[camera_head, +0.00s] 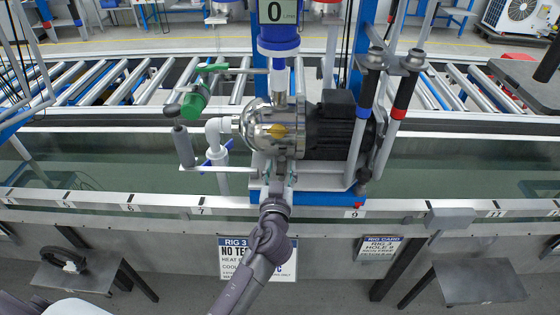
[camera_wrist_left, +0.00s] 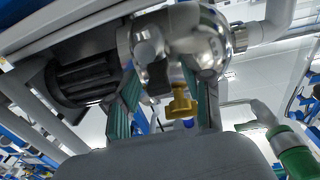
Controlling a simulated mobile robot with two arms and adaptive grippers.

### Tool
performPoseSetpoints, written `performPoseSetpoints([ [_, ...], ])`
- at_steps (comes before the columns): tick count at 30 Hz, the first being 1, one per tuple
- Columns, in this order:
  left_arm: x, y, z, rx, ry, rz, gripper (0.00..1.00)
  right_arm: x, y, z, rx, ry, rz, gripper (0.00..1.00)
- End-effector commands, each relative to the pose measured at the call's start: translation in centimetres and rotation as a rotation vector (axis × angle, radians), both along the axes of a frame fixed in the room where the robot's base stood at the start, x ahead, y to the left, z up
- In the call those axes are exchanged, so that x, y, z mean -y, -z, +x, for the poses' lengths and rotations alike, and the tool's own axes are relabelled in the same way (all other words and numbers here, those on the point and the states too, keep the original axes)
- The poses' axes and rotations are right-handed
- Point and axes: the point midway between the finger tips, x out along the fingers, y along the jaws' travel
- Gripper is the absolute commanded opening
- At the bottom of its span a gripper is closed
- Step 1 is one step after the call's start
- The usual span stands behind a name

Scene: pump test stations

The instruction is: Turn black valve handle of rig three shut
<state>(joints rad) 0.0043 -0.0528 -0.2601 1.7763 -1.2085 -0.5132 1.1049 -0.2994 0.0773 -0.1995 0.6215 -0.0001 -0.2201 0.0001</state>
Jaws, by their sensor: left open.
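The pump rig (camera_head: 270,128) above the RIG 3 sign (camera_head: 235,257) has a shiny steel pump head and a black motor. My left gripper (camera_head: 278,178) is open, right below the pump head, fingers pointing at it. A dark grey grip (camera_head: 183,147) on a pale bracket stands left of the pump. My right gripper is not in view.
A green valve (camera_head: 194,102) and white elbow pipe (camera_head: 217,132) are left of the pump. Two tubes with black sleeves (camera_head: 405,92) stand at its right. A numbered rail (camera_head: 130,203) runs in front; a grey box (camera_head: 449,218) sits on it. Rollers (camera_head: 145,80) lie behind.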

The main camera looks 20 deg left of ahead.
Motion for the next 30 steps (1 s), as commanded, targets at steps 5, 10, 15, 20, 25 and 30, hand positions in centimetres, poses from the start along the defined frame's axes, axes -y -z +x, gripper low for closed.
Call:
performPoseSetpoints([
  [5,0.0,0.0,0.0,0.0,0.0,0.0,0.5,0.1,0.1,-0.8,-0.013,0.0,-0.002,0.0],
  [10,0.0,0.0,0.0,0.0,0.0,0.0,0.33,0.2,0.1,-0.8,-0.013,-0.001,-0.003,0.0],
  [15,0.0,0.0,0.0,0.0,0.0,0.0,0.05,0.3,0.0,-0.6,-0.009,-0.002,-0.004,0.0],
  [20,0.0,0.0,0.0,0.0,0.0,0.001,0.0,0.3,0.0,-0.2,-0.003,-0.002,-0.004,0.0],
  [25,-0.1,-0.1,0.0,-0.001,0.019,0.003,0.0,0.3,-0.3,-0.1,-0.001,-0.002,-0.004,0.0],
  [30,-0.4,-0.3,-0.1,-0.001,0.084,0.004,0.0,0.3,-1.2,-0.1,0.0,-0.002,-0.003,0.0],
])
